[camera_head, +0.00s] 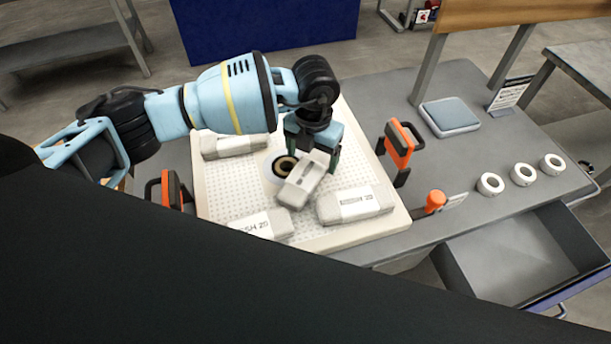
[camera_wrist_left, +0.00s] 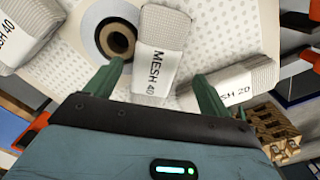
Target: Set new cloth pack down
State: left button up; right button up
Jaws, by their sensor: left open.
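A pale cloth pack (camera_head: 301,184) lies at an angle on the white perforated plate (camera_head: 225,190), beside the dark round centre hole (camera_head: 284,166). It reads MESH 40 in the left wrist view (camera_wrist_left: 160,55). My left gripper (camera_head: 313,156) is over its far end, fingers pointing down. In the left wrist view the fingers (camera_wrist_left: 163,86) are apart, one on each side of the pack, with gaps showing. Other packs lie at the plate's upper left (camera_head: 234,146), front (camera_head: 262,225) and right (camera_head: 355,204); the right one reads MESH 20 in the left wrist view (camera_wrist_left: 240,84). My right gripper is not in view.
Orange-and-black handles stand at the plate's right (camera_head: 399,145) and left (camera_head: 172,189) sides. An orange knob (camera_head: 435,201), several white rings (camera_head: 523,174) and a grey-blue pad (camera_head: 450,116) sit on the bench to the right. An open drawer (camera_head: 520,260) juts out at front right.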

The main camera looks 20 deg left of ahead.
aim_at(309, 167)
pick_arm(q)
jog(key=f, duration=0.5)
jog(key=shift+a, duration=0.25)
jog(key=shift+c, duration=0.4)
jog(key=c, duration=1.1)
notch_tip(309, 167, up, 10)
jog(key=shift+r, duration=0.1)
